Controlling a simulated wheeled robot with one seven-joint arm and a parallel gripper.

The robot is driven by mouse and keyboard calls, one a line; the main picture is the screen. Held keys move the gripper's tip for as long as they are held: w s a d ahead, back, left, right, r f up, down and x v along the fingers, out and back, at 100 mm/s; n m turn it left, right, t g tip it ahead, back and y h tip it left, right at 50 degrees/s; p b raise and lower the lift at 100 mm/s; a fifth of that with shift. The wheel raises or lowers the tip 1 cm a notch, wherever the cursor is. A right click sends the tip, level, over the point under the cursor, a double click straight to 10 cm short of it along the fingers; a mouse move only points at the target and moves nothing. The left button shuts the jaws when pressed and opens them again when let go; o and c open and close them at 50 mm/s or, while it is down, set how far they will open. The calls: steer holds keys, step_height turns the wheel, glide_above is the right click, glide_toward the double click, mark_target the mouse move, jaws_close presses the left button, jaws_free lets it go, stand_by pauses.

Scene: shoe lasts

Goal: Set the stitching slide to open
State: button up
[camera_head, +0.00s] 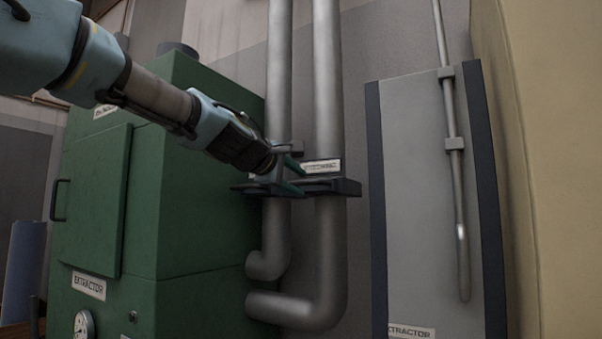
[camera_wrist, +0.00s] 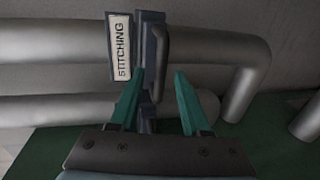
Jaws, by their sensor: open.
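The stitching slide is a dark plate with a raised bar handle (camera_wrist: 159,58), lying across a grey pipe. A white label reading STITCHING (camera_wrist: 121,50) is beside it in the wrist view. In the head view, the matching slide (camera_head: 340,187) appears to be the dark one on the right-hand vertical pipe, under a white label too small to read. My gripper (camera_wrist: 157,76) has its green fingers apart, with the handle end between or just beyond the tips; contact cannot be told. In the head view my gripper (camera_head: 296,177) reaches in from the left, partly hiding the left-hand slide.
A green extractor cabinet (camera_head: 210,220) stands at left, close under my arm. Two vertical grey pipes (camera_head: 328,80) bend toward it low down. A grey panel (camera_head: 420,220) with a thin pipe (camera_head: 457,190) stands to the right. Space before this panel looks clear.

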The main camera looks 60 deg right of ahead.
steer(key=shift+p+x, duration=0.3)
steer(key=shift+x, duration=0.8)
jaws_close()
stand_by(0.7)
